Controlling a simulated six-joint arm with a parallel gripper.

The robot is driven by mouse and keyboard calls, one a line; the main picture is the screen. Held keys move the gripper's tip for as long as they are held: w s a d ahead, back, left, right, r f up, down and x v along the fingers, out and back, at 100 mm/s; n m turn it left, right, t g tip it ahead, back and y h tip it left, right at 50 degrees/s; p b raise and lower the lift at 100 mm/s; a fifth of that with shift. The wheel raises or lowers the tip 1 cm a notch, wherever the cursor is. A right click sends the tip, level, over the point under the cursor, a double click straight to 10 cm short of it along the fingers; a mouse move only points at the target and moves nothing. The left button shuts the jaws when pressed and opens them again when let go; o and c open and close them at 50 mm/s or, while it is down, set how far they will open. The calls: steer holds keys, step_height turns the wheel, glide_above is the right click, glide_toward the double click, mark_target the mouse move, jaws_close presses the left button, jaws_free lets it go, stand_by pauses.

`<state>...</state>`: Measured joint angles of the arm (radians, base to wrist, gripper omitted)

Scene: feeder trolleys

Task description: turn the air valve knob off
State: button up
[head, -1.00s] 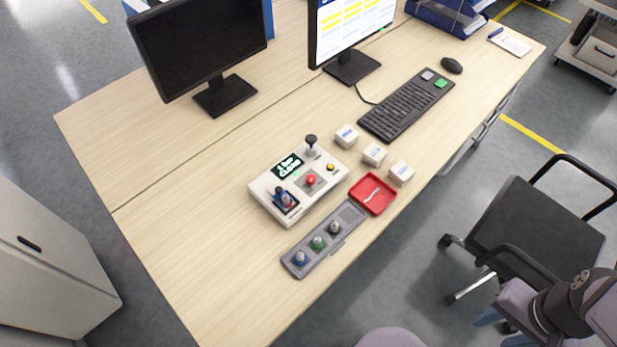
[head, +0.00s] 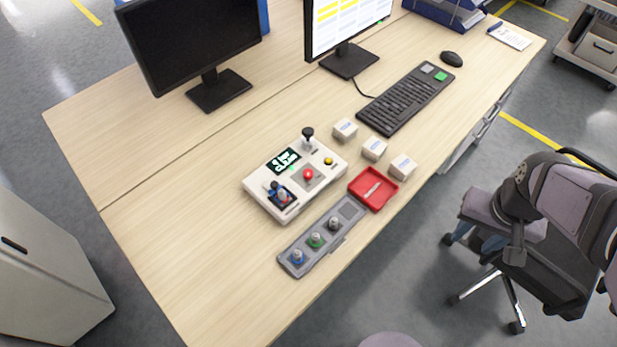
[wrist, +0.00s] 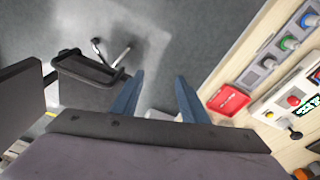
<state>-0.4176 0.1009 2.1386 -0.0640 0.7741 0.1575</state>
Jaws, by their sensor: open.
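A white control box (head: 262,203) lies on the desk. In the wrist view the control box (wrist: 267,106) is partly cut off at the right edge. My gripper (wrist: 157,95) is open and empty, its blue fingers apart over the floor beside the desk.
In front of the box lie a grey strip (head: 300,270) with blue, green and grey knobs and a red tray (head: 357,190). White blocks (head: 375,149), a keyboard (head: 403,100) and monitors stand behind. An office chair (head: 510,285) is below my arm. The desk's left front is clear.

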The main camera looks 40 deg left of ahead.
steer(key=w+a+f+n+b, duration=0.2)
steer(key=a+b, duration=0.1)
steer(key=a, duration=1)
steer(key=n+t+y+b, duration=0.2)
steer(key=n+y+b, duration=0.1)
steer(key=n+b, duration=0.15)
glide_toward(308, 172)
steer(key=shift+m+g, duration=0.25)
steer(key=shift+g, duration=0.05)
steer(key=shift+w+x, duration=0.1)
steer(key=shift+x, duration=1.95)
steer(key=shift+w+x, duration=0.15)
steer(key=shift+x, duration=1.9)
jaws_close()
